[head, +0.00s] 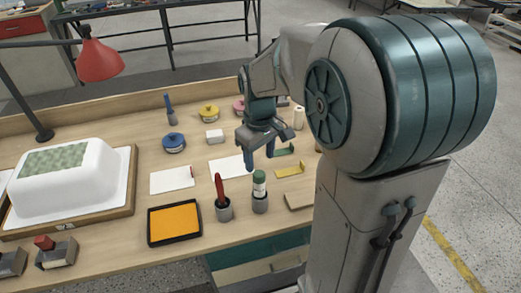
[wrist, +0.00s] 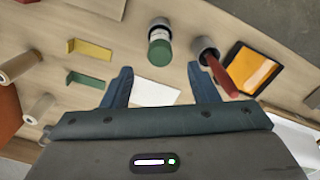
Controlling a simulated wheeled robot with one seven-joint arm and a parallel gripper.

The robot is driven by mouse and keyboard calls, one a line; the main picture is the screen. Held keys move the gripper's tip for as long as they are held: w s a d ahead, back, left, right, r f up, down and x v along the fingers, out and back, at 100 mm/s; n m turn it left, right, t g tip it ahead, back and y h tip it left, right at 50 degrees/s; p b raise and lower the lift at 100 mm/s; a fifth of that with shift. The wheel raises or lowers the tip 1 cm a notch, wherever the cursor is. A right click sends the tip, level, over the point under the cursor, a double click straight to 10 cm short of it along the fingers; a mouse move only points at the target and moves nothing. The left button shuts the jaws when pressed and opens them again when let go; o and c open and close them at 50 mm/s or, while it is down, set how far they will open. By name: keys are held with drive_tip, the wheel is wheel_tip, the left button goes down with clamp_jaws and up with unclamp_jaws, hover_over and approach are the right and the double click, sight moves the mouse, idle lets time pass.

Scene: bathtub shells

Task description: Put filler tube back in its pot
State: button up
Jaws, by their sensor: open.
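The filler tube (head: 259,188), white with a green cap, stands upright in a small grey pot (head: 260,206) near the front of the bench. In the wrist view I see the tube (wrist: 160,50) cap-first, with part of the pot's rim (wrist: 159,22) behind it. My gripper (head: 260,163) is open and empty, above the bench and a little behind the tube. In the wrist view the tube lies just beyond the gap between my fingertips (wrist: 159,69), not between them. The tube's lower end is hidden inside the pot.
A second grey pot (head: 224,212) holding a red-handled tool (head: 219,188) stands close left of the tube. An orange pad in a black tray (head: 174,225) lies further left. Yellow (head: 290,171) and green (head: 284,150) angle pieces lie to the right. White paper (head: 229,166) lies behind.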

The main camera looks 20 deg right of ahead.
drive_tip(key=shift+r, duration=0.8)
drive_tip(key=s+r+m+t, duration=0.1)
drive_tip(key=s+m+t, duration=0.2)
drive_tip(key=s, duration=1.1)
drive_tip(key=shift+r+m, duration=0.2)
drive_tip(key=shift+m, duration=1)
